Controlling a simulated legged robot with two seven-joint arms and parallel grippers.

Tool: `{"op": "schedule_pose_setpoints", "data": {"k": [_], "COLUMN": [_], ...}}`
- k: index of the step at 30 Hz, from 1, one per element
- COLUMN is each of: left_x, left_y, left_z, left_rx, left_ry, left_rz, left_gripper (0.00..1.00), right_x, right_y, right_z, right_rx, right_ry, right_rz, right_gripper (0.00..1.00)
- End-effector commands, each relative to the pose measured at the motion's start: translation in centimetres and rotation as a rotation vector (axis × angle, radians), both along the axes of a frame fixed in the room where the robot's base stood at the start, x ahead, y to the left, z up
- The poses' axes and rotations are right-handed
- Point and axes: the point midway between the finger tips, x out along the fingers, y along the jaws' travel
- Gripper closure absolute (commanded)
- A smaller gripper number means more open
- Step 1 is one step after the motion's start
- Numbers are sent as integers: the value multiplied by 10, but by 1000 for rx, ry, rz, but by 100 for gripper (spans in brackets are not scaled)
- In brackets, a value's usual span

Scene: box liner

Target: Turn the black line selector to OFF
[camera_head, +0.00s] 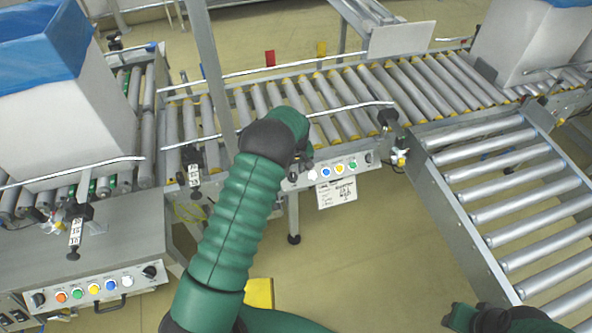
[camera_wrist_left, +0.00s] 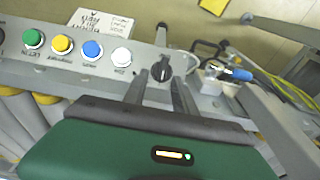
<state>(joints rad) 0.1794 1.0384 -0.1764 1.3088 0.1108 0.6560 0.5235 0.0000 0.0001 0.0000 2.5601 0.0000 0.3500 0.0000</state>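The black line selector (camera_wrist_left: 161,69) is a round knob at the end of a grey control panel (camera_wrist_left: 210,88), next to a white button (camera_wrist_left: 121,57), in the left wrist view. My left gripper (camera_wrist_left: 159,84) is open, with its two dark fingers apart and their tips close to the selector, one toward each side. I cannot tell whether they touch it. The selector's position marks are too small to read.
Blue, yellow and green buttons (camera_wrist_left: 34,38) line the same panel. A paper sign (camera_head: 337,193) hangs below it. A roller conveyor (camera_head: 330,105) runs behind. A second panel (camera_head: 95,287) with black knobs is at front left. A blue-lined white box (camera_head: 65,125) stands at left.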

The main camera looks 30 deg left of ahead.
Motion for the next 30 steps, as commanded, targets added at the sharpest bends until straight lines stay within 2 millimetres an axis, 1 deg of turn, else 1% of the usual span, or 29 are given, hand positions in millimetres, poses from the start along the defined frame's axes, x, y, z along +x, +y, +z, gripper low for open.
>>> {"op": "schedule_pose_setpoints", "data": {"k": [1, 2, 9, 12, 15, 18, 21, 30], "left_x": [0, -1, -7, -10, -12, -13, -14, -14], "left_y": [-1, -2, -10, -12, -15, -17, -17, -17], "left_z": [14, 21, 92, 117, 137, 148, 152, 152], "left_rx": [0, 0, 0, 0, -1, -1, -1, -1], "left_ry": [-3, -3, -4, -3, -2, 0, 0, 1], "left_rz": [0, 0, -1, 0, 0, 0, 0, 1], "left_gripper": [67, 67, 67, 67, 67, 67, 67, 67], "right_x": [0, 0, 0, 0, 0, 0, 0, 0], "right_y": [0, 0, 0, 0, 0, 0, 0, 0], "right_z": [4, 6, 17, 20, 23, 24, 24, 24], "right_rx": [0, 0, 0, 0, 0, 0, 0, 0], "right_ry": [0, 0, 0, 0, 0, 0, 0, 0], "right_rz": [0, 0, 0, 0, 0, 0, 0, 0], "right_gripper": [67, 67, 67, 67, 67, 67, 67, 67]}}
